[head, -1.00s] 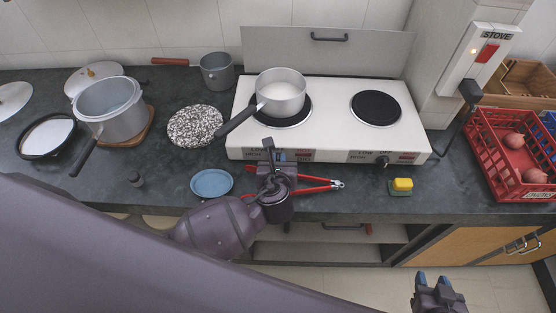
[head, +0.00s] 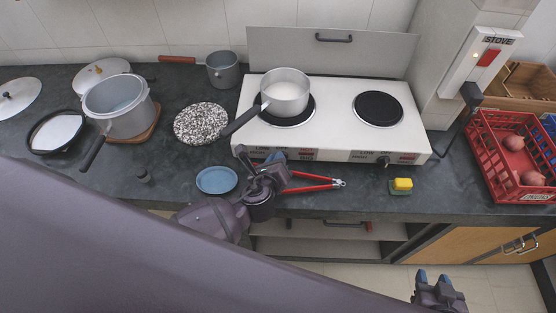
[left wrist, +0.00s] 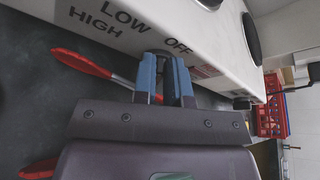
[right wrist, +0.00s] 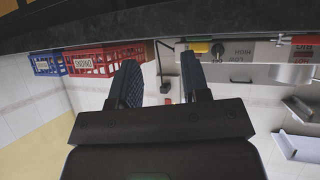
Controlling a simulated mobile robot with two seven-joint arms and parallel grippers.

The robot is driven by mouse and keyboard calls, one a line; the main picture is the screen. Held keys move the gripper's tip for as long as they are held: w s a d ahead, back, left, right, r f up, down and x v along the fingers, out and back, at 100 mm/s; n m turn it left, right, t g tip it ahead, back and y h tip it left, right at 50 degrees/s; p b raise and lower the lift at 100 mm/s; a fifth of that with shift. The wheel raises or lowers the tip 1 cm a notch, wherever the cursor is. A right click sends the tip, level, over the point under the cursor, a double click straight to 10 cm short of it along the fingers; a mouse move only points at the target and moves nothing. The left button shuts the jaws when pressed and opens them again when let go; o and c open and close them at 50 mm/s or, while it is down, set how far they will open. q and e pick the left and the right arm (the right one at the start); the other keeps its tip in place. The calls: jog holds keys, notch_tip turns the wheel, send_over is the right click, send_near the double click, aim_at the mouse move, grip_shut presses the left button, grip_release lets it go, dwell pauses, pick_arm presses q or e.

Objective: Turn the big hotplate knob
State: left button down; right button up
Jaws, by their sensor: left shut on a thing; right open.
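The white two-plate stove (head: 340,130) stands on the dark counter. A pot (head: 286,90) sits on its left hotplate (head: 309,112). My left gripper (head: 276,156) is at the stove's front panel below that hotplate. In the left wrist view its blue fingers (left wrist: 165,70) are closed at the dial marked LOW, HIGH and OFF (left wrist: 125,22). The big knob is hidden between and behind the fingers. The other knob (head: 384,161) shows below the right hotplate (head: 378,108). My right gripper (head: 432,277) is open and empty, low in front of the counter.
Red-handled tongs (head: 315,182) lie under my left gripper. A blue plate (head: 216,180) is left of it, and a yellow sponge (head: 402,185) is to the right. The pot's handle (head: 240,122) sticks out toward the front left. A red crate (head: 490,160) stands far right.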

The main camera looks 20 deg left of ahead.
pick_arm(q)
jog(key=shift+a+n, duration=0.1)
jog(key=shift+n, duration=0.2)
dwell(0.4)
jog(key=c, duration=1.2)
grip_release()
jog(key=shift+o, duration=0.2)
jog(key=shift+s, duration=0.15)
